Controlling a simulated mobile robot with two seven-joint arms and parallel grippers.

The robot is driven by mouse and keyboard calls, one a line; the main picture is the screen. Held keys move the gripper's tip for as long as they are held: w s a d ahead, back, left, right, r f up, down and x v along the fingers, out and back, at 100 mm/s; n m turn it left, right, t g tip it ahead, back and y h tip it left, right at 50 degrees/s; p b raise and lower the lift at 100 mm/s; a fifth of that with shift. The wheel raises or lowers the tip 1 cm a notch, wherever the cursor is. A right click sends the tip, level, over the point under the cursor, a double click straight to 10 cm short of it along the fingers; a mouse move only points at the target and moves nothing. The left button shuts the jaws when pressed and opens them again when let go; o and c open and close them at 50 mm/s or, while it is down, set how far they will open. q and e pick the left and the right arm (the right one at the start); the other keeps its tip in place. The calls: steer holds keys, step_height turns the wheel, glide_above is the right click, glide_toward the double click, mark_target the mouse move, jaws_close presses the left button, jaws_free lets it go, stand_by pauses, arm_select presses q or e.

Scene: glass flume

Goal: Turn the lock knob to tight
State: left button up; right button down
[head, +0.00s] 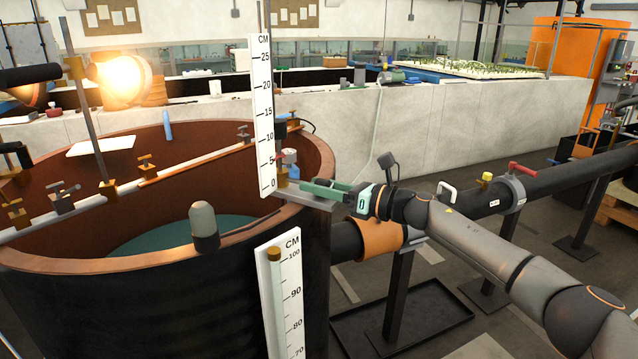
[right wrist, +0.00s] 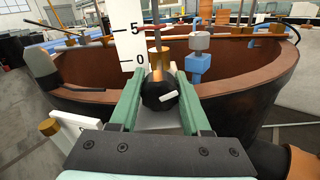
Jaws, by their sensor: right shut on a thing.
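The lock knob (right wrist: 155,94) is a round black knob with a white pointer bar, at the foot of a brass post (right wrist: 161,62) in the right wrist view. The bar lies nearly level, slanting up to the right. My right gripper (right wrist: 157,88) has its two green fingers on either side of the knob and is shut on it. In the head view my right gripper (head: 308,188) reaches in from the right at the tank rim, and its fingers hide the knob. No tight mark can be made out.
A white centimetre scale (head: 262,110) stands upright just behind the fingers. A second scale (head: 285,295) stands in front of the tank (head: 150,300). A grey rounded part (head: 204,225) sits at the near rim. Blue-and-grey fittings (right wrist: 197,62) stand close behind the knob.

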steer(key=shift+c, duration=1.9)
jaws_free()
steer(key=b+v, duration=0.1)
steer(key=v, duration=1.1)
steer(key=shift+s+d, duration=0.15)
steer(key=shift+d, duration=0.05)
